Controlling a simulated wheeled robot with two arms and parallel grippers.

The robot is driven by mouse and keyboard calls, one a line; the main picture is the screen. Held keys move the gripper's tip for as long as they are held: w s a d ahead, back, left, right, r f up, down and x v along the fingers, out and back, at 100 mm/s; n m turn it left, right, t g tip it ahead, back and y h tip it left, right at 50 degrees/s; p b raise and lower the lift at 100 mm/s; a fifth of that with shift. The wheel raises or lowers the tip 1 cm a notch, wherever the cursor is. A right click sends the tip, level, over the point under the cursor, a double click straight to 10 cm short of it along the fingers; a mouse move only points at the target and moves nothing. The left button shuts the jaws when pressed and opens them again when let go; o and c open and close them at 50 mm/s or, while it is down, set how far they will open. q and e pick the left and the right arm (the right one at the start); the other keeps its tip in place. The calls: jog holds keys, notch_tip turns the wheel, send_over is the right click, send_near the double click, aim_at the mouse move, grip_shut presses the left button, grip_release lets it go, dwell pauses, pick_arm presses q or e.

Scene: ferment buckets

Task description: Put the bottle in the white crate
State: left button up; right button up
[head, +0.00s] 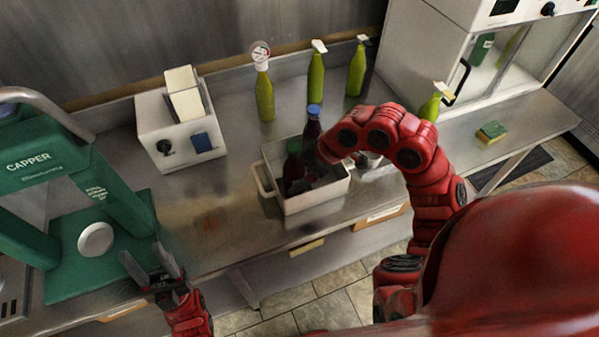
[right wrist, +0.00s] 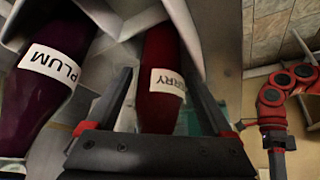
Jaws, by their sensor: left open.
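The white crate (head: 312,198) stands on the steel bench. A dark red bottle with a green cap (head: 292,165) stands in its left part, and a dark purple bottle with a blue cap (head: 312,130) is at its back. In the right wrist view, the red bottle (right wrist: 162,85), its label ending in "RRY", lies between my right gripper's fingers (right wrist: 158,68), with gaps beside it. The plum bottle (right wrist: 45,70) is left of them. My right gripper (head: 302,184) reaches into the crate from the right. My left gripper (head: 160,268) is open and empty near the green capper.
The green capper (head: 122,205) stands at the left. A white machine (head: 180,125) and several yellow-green bottles (head: 265,95) are at the back. A white cabinet (head: 440,50) and a sponge (head: 491,132) are at the right.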

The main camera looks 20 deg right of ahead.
jog(key=shift+r, duration=0.15)
jog(key=shift+d+r, duration=0.15)
jog(key=shift+r, duration=0.15)
jog(key=v, duration=1.1)
jog(key=shift+s, duration=0.15)
